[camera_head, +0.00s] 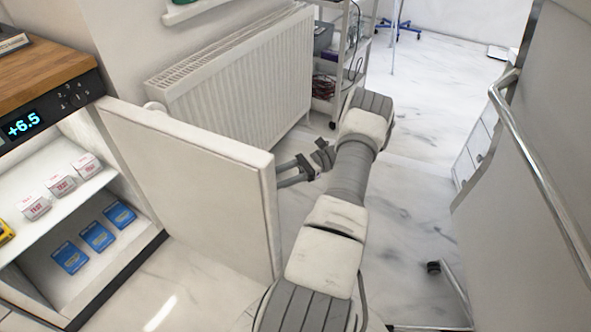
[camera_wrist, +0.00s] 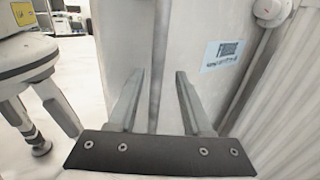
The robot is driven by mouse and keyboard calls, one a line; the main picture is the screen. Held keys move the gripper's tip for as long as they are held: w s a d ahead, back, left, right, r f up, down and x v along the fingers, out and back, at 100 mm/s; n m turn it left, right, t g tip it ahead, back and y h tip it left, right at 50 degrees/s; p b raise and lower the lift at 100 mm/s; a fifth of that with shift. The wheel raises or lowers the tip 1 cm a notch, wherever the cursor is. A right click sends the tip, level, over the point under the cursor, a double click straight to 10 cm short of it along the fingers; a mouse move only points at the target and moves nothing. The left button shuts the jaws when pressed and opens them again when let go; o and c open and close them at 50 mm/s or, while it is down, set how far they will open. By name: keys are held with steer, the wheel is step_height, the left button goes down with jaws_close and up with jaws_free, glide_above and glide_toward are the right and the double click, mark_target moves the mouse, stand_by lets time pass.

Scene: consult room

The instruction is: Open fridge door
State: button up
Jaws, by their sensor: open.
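The small fridge (camera_head: 148,241) stands at the left with its white door (camera_head: 200,190) swung wide open. Its lit shelves show. My gripper (camera_head: 303,168) is at the door's free edge, on the outer side, with its fingers pointing toward the door. In the wrist view my gripper (camera_wrist: 158,85) has its two fingers apart, with nothing held between them. I cannot tell whether a finger touches the door.
A radiator (camera_head: 235,80) is behind the door. A trolley (camera_head: 335,75) stands beyond it. A metal rail (camera_head: 535,150) is at the right.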

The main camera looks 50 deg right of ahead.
steer(key=v, duration=1)
steer(key=shift+d, duration=0.3)
steer(key=shift+s, duration=0.15)
steer(key=shift+a, duration=0.1)
stand_by(0.4)
